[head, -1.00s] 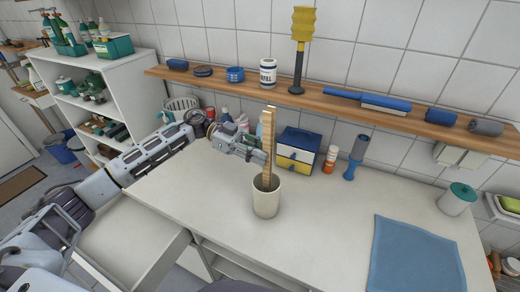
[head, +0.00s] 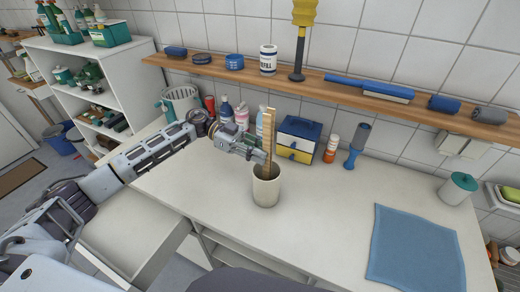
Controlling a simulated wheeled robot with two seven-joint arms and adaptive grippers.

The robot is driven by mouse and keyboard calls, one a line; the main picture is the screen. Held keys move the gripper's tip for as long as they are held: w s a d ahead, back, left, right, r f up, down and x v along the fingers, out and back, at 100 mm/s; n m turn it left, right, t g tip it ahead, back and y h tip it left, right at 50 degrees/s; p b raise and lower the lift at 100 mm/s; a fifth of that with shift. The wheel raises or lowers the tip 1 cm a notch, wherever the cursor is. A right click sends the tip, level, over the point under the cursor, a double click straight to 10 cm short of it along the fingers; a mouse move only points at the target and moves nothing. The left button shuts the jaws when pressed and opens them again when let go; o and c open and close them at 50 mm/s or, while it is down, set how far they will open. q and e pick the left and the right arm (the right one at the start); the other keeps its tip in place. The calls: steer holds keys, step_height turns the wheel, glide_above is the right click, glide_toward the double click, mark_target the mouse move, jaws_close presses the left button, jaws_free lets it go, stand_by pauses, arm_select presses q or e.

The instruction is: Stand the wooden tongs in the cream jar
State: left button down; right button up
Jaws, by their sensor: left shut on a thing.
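The wooden tongs (head: 268,135) stand nearly upright, with their lower end inside the mouth of the cream jar (head: 266,190). The jar stands upright on the white worktop. My left gripper (head: 264,156) reaches in from the left and is shut on the tongs just above the jar's rim. The tongs' lower tip is hidden inside the jar, so I cannot tell whether it touches the bottom. My right gripper is not in view.
A blue and yellow drawer box (head: 297,140), an orange-labelled bottle (head: 332,148) and a blue brush (head: 356,145) stand behind. A blue cloth (head: 415,248) lies at right. A wooden shelf (head: 340,92) runs above. The worktop right of the jar is clear.

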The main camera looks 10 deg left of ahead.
arm_select(q)
steer(key=shift+f, duration=0.1)
stand_by(0.3)
steer(key=c, duration=1.2)
jaws_free()
steer(key=shift+o, duration=0.2)
steer(key=v, duration=1.2)
